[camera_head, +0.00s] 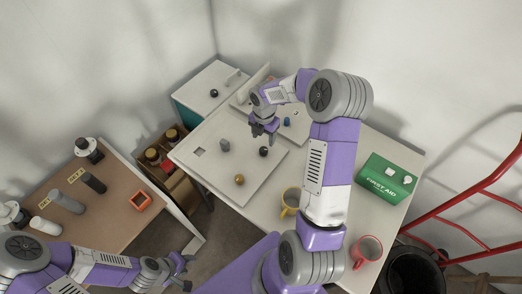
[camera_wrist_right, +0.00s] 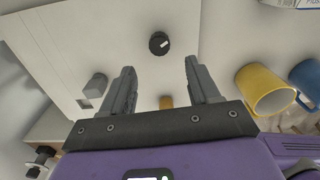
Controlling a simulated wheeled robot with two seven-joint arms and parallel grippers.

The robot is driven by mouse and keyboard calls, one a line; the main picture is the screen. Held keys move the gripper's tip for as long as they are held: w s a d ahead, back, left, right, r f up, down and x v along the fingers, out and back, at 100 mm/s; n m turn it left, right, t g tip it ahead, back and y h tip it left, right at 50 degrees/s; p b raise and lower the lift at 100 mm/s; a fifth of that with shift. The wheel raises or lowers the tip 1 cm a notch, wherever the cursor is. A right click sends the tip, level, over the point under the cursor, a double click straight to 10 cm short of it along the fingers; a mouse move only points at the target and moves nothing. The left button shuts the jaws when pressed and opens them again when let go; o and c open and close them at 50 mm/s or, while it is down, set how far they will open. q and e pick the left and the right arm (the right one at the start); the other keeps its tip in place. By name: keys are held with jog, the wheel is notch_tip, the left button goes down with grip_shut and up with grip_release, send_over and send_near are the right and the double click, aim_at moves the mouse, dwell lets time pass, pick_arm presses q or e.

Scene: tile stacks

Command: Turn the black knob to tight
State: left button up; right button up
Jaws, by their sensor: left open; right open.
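The black knob (camera_head: 263,152) stands on a pale panel (camera_head: 215,175) on the white table. In the right wrist view the black knob (camera_wrist_right: 158,43) is round with a small white mark on its face; no readable label shows beside it. My right gripper (camera_head: 264,131) is open and empty above the panel, near the black knob. In its wrist view the knob lies just beyond the gap between the fingertips (camera_wrist_right: 159,66), apart from both. My left gripper (camera_head: 187,271) is open and empty, low near the brown table's right side.
A grey knob (camera_head: 224,145) and a brass knob (camera_head: 239,180) share the panel. A yellow mug (camera_head: 290,201), red mug (camera_head: 366,250) and green first aid box (camera_head: 388,178) stand to the right. Another dark knob (camera_head: 214,93) is on the box behind. A brown table (camera_head: 105,210) is at left.

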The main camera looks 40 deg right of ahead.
aim_at(263, 149)
notch_tip(263, 149, down, 8)
jog(key=shift+f+b, duration=0.1)
jog(key=shift+b, duration=0.95)
jog(key=shift+c, duration=0.2)
jog(key=c, duration=1)
